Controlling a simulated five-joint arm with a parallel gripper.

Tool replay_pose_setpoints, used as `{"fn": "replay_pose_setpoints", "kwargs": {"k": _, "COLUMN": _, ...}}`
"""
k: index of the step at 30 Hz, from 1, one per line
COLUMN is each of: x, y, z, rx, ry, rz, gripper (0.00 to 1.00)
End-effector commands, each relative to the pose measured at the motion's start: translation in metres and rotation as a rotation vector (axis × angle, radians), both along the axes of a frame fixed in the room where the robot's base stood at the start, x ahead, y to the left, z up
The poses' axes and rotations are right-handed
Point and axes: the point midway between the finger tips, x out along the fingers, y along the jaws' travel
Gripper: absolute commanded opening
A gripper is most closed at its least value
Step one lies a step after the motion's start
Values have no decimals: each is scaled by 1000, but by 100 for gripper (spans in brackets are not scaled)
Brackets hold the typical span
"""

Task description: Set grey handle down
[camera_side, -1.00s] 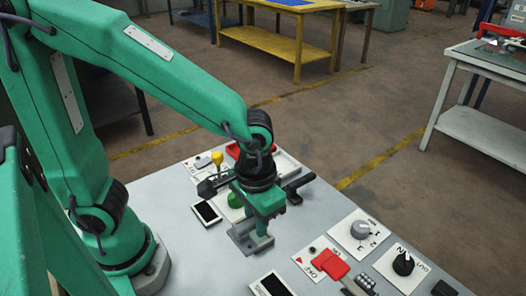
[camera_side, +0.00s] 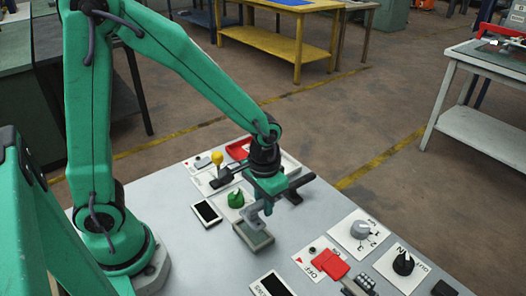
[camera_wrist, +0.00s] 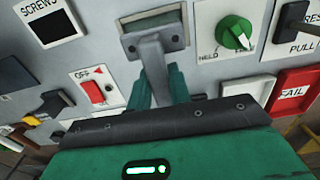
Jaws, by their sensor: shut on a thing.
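The grey handle (camera_side: 254,215) stands up from a grey rectangular plate (camera_side: 256,245) on the table panel. In the wrist view, the handle (camera_wrist: 152,60) runs from the plate (camera_wrist: 128,24) down between the two green fingers. My gripper (camera_side: 267,204) is shut on the handle's end, just behind the plate in the side view. In the wrist view, my gripper (camera_wrist: 161,85) has a finger on either side of the handle. The lower end of the grip is hidden by my gripper body.
A green knob (camera_side: 235,200) is close left of my gripper. A yellow-topped knob (camera_side: 217,158) stands behind. Red switch (camera_side: 330,264) and grey dial (camera_side: 361,230) are to the right. Bare panel surrounds the plate's front.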

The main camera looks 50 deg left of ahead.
Motion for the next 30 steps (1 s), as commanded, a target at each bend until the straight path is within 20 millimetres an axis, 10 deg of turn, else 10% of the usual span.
{"fn": "replay_pose_setpoints", "kwargs": {"k": 30, "x": 0, "y": 0, "z": -42, "rx": 0, "ry": -1, "rz": 1, "gripper": 0}}
